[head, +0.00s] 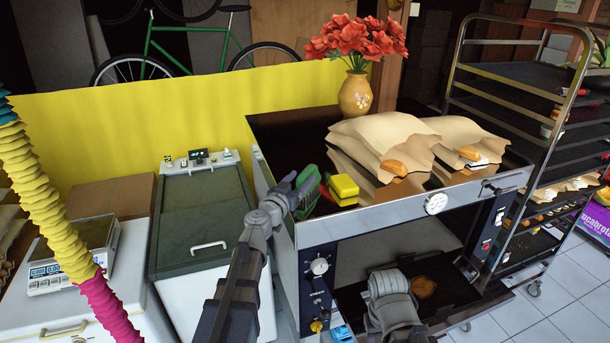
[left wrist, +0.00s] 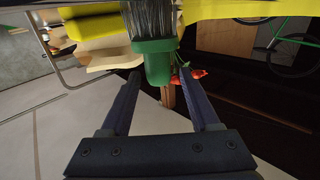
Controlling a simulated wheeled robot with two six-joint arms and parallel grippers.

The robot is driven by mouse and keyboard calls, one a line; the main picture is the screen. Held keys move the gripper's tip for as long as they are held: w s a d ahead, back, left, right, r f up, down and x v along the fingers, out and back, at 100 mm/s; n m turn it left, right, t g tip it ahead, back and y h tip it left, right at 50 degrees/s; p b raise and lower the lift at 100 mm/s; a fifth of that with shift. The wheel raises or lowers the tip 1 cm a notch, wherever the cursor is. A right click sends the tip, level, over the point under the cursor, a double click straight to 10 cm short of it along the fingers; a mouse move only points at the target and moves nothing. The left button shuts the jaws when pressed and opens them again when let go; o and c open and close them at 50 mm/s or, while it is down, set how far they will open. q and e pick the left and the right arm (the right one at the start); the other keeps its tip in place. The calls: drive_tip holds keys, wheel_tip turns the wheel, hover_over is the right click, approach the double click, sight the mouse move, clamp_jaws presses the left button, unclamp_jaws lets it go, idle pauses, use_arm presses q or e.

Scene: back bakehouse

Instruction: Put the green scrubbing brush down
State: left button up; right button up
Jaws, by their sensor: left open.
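The green scrubbing brush (head: 308,192) is at the front left corner of the dark oven top (head: 285,145), beside a yellow block (head: 343,188). My left gripper (head: 292,190) is at its left side and partly hides it. In the left wrist view, the brush shows its green body (left wrist: 157,66) and dark bristles just past and between the spread fingertips of my left gripper (left wrist: 163,78). The fingers are open, with a gap beside the brush. I cannot tell whether the brush fully rests on the top. Part of my right arm shows low in the head view, without its fingers.
Paper sacks (head: 385,140) with bread rolls cover much of the oven top. A vase of red flowers (head: 355,95) stands behind them. A tall tray rack (head: 520,130) is at the right. A green-lidded bin (head: 205,215) and a scale (head: 75,260) are at the left.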

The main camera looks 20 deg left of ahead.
use_arm(q)
drive_tip(key=s+a, duration=0.1)
drive_tip(key=s, duration=0.7)
drive_tip(key=shift+s+a, duration=0.15)
drive_tip(key=shift+a, duration=0.15)
drive_tip(key=s+d+f+m+g+h, duration=0.2)
drive_tip(key=d+f+g, duration=0.1)
drive_tip(key=d, duration=0.4)
drive_tip(key=s+d+f+m+g+h, duration=0.1)
drive_tip(key=s+d+f+g+h, duration=0.1)
drive_tip(key=d+f+g, duration=0.3)
drive_tip(key=s+d+f+m+g+h, duration=0.1)
drive_tip(key=s+d+f+m, duration=0.15)
drive_tip(key=d, duration=0.55)
drive_tip(key=s+d+f+g+y, duration=0.25)
drive_tip(key=s+f+g, duration=0.25)
drive_tip(key=s+f, duration=0.25)
drive_tip(key=s+a+f+n+g+y, duration=0.3)
drive_tip(key=s+y, duration=0.4)
drive_tip(key=s, duration=0.3)
drive_tip(key=shift+a+f+n+g, duration=0.4)
drive_tip(key=shift+a+n+g, duration=0.15)
drive_tip(key=shift+a, duration=0.1)
drive_tip(key=shift+w, duration=0.1)
